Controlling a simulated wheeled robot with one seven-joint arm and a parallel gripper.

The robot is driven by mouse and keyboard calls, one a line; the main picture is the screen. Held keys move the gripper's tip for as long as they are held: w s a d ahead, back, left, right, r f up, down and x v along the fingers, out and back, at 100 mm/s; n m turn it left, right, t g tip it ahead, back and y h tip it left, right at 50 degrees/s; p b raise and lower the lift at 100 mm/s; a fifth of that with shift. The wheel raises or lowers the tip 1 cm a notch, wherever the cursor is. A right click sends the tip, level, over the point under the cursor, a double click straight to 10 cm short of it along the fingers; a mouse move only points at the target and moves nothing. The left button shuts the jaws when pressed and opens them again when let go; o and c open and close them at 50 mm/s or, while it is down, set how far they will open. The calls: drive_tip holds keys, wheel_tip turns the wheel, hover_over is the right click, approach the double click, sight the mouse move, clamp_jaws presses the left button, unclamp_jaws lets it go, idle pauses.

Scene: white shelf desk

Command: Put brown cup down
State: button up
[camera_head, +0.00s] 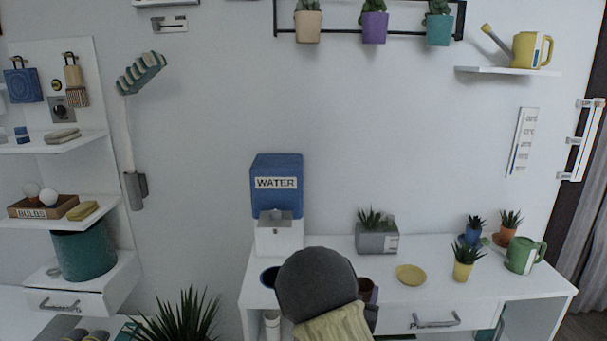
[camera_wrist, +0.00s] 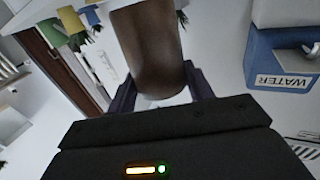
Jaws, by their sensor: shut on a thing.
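The brown cup (camera_wrist: 145,50) is held between the two fingers of my gripper (camera_wrist: 158,88) in the wrist view. It fills the upper middle of that view, and its top end is cut off by the frame edge. My arm hides most of my gripper there. I cannot tell whether the cup touches the desk.
A yellow saucer (camera_head: 411,275) lies right of the cup. A grey planter (camera_head: 377,239), small potted plants and a green watering can (camera_head: 520,256) stand farther back and right.

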drive_tip(key=s+f+n+y, duration=0.15)
drive_tip(key=s+f, duration=0.45)
drive_tip(key=f, duration=0.8)
wheel_tip(320, 180, up, 9)
drive_tip(key=s+n+t+y+p, duration=0.1)
drive_tip(key=y+p, duration=0.4)
drive_tip(key=p, duration=1.2)
drive_tip(key=shift+s+d+n+y+p, duration=0.2)
drive_tip(key=shift+s+n+y+p, duration=0.2)
drive_tip(key=shift+s+n, duration=0.5)
drive_tip(key=shift+d, duration=0.1)
drive_tip(key=s+f, duration=0.4)
drive_tip(key=f, duration=0.1)
drive_tip(key=shift+s+f, duration=0.15)
drive_tip(key=shift+f, duration=0.1)
